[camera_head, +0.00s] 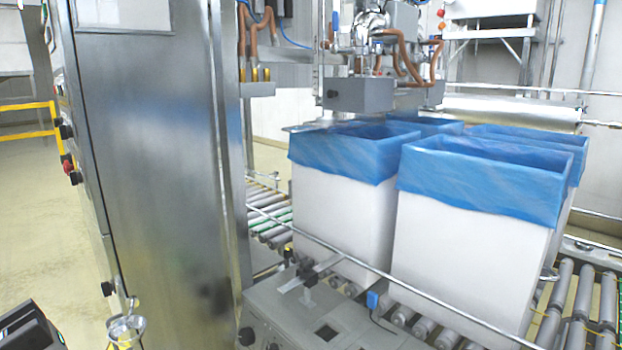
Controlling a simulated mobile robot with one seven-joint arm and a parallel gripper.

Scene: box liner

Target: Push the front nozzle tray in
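A grey box-shaped housing (360,95) hangs under the front filling head, above the blue-lined white boxes. A thin flat metal tray (312,126) shows edge-on below it, over the far rim of the left front box. I cannot tell for sure that this is the front nozzle tray or how far out it stands. Metal nozzle fittings and brown hoses (372,35) sit above the housing. No gripper fingers can be made out. A dark part at the bottom left corner may be mine, but it is cut off.
A tall steel cabinet (150,150) blocks the left. White boxes with blue liners (470,240) stand on a roller conveyor (575,300). A guard rail (400,285) and grey control box (320,320) run in front. Open floor (30,220) lies at far left.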

